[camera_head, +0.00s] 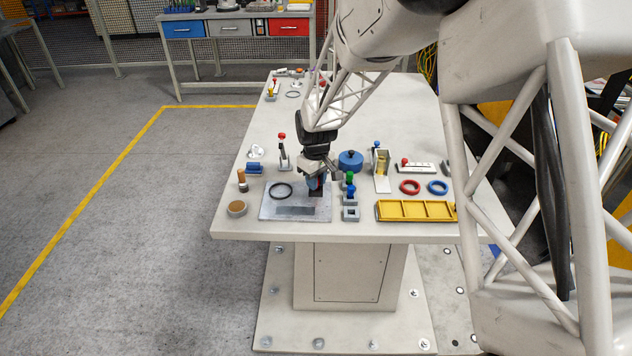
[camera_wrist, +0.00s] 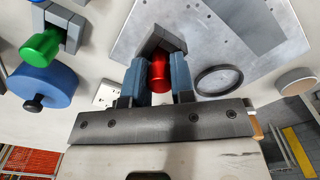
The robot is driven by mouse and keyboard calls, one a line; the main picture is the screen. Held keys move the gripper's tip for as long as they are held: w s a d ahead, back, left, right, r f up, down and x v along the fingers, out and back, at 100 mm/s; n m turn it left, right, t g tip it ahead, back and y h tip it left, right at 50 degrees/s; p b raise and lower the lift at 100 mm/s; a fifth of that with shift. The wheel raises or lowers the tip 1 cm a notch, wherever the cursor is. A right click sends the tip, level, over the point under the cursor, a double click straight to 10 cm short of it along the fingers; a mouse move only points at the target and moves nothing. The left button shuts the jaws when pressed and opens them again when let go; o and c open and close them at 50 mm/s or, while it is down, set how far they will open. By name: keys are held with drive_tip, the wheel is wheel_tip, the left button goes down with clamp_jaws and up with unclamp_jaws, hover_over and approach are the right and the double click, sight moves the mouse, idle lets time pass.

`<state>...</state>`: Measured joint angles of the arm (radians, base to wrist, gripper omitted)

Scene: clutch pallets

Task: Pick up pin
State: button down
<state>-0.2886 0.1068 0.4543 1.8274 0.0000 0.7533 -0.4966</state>
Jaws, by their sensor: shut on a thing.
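The pin shows in the wrist view as a short red, shiny cylinder (camera_wrist: 159,76) between the two blue-grey fingers of my gripper (camera_wrist: 158,82). The fingers are shut on it from both sides. A dark grey angled block (camera_wrist: 160,40) is just beyond the pin; I cannot tell whether the pin touches it or sits in it. In the head view my gripper (camera_head: 316,184) is low over the right part of a grey metal plate (camera_head: 290,211). The pin is mostly hidden there by the fingers.
A black ring (camera_head: 281,191) lies on the plate, left of my gripper. Close on the right are a green knob (camera_head: 350,177) and a blue knob (camera_head: 351,191) in grey holders. A blue round lidded part (camera_head: 350,160) stands behind. A yellow tray (camera_head: 416,219) is front right.

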drive_tip(key=shift+r, duration=0.15)
drive_tip(key=shift+r, duration=0.55)
wheel_tip(320, 180, up, 2)
drive_tip(key=s+d, duration=0.2)
drive_tip(key=s, duration=0.5)
drive_tip(key=s+d+r, duration=0.1)
drive_tip(key=s+d, duration=0.1)
drive_tip(key=s, duration=0.6)
drive_tip(key=shift+s+d+r, duration=0.2)
drive_tip(key=shift+d+r, duration=0.05)
drive_tip(key=w+d+r, duration=0.1)
drive_tip(key=w+d, duration=0.4)
drive_tip(key=w, duration=0.2)
drive_tip(key=shift+d, duration=0.25)
drive_tip(key=shift+f, duration=0.1)
